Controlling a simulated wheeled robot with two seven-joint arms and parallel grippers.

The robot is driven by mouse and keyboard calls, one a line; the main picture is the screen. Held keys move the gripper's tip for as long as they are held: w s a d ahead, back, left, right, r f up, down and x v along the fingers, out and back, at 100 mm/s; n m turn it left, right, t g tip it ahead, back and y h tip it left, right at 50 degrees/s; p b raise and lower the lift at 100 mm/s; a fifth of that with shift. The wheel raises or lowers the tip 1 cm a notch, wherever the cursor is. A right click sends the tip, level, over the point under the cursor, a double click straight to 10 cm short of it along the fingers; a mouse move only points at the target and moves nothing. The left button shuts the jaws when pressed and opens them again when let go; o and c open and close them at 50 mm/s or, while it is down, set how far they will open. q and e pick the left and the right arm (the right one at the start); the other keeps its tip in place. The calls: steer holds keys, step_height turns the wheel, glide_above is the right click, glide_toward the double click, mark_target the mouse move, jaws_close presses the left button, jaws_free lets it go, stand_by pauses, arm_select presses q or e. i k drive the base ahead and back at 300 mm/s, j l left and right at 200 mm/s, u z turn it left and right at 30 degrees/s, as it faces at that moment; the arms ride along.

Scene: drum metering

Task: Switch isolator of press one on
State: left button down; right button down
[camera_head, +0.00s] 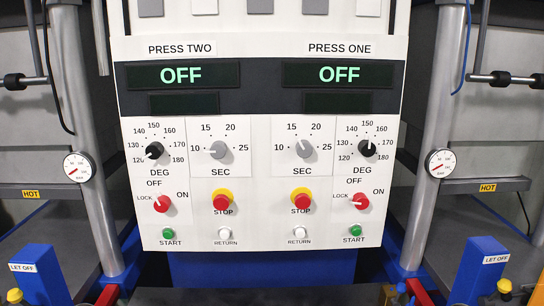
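The isolator of press one (359,201) is a red rotary knob at the lower right of the white control panel (262,222). Labels LOCK, OFF and ON sit to its left, above it and to its right. Its white pointer mark appears turned left, toward LOCK. The PRESS ONE display (339,75) reads OFF in green. Neither of my grippers shows in the head view, and nothing covers the knob.
A matching isolator (163,205) for press two is at lower left, under its OFF display (181,75). Near press one's isolator are a red stop button (301,203), a green start button (355,231) and a black DEG dial (367,148). Metal columns (433,150) flank the panel.

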mark_target(362, 202)
steer(key=k+l+z, duration=0.15)
steer(key=l+z, duration=0.15)
steer(key=l, duration=1.05)
steer(key=l+z, duration=0.3)
steer(key=l, duration=1.05)
